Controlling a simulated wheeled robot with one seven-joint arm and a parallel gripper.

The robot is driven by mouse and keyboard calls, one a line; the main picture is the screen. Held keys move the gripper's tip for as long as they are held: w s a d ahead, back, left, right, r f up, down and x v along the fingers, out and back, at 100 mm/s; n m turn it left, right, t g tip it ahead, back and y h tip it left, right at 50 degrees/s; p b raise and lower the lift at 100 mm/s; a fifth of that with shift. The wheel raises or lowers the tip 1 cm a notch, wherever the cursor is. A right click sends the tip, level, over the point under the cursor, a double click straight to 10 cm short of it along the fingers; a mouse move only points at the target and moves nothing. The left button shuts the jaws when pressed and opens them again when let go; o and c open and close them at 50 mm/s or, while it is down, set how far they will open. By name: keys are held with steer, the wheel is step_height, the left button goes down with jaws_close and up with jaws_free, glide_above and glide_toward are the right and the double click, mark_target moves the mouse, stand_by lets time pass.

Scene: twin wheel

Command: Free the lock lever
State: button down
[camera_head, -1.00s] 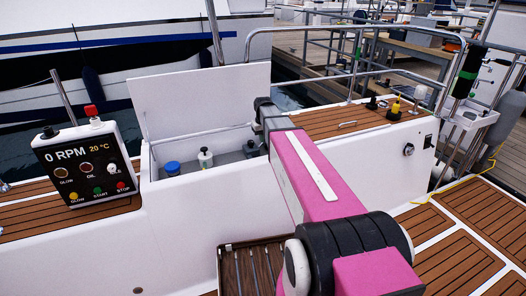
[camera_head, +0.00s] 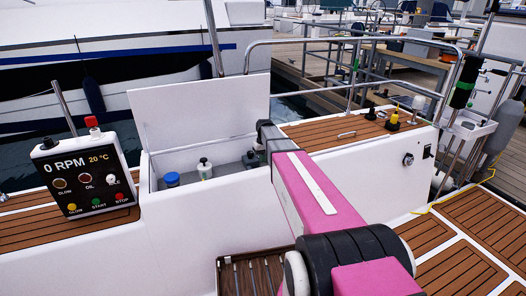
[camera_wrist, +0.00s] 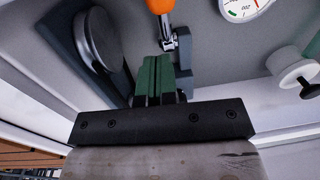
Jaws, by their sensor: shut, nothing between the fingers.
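A lever with an orange grip (camera_wrist: 160,5) and a bright metal shank shows at the top of the wrist view. Its shank meets a grey bracket (camera_wrist: 183,80). I cannot tell whether this is the lock lever, and its grip is cut off by the frame edge. My gripper (camera_wrist: 165,60), with green fingers, is shut and empty just below the shank. I cannot tell whether the fingertips touch the bracket. In the head view my pink arm reaches to the open locker (camera_head: 215,210), and the gripper and lever are hidden.
In the wrist view a grey disc (camera_wrist: 97,40) is left of the fingers, a white knob (camera_wrist: 290,70) right, and a gauge (camera_wrist: 243,8) top right. The locker's raised lid (camera_head: 195,110), blue-capped container (camera_head: 171,180) and white bottle (camera_head: 205,169) are near my arm. An engine panel (camera_head: 85,178) stands left.

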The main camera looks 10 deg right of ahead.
steer(key=shift+s+a+f, duration=0.1)
steer(key=shift+s+f, duration=0.8)
steer(key=shift+f, duration=0.05)
steer(key=shift+s+f, duration=0.45)
steer(key=shift+f, duration=0.15)
steer(key=shift+s+d+f, duration=0.2)
steer(key=shift+s+f, duration=0.9)
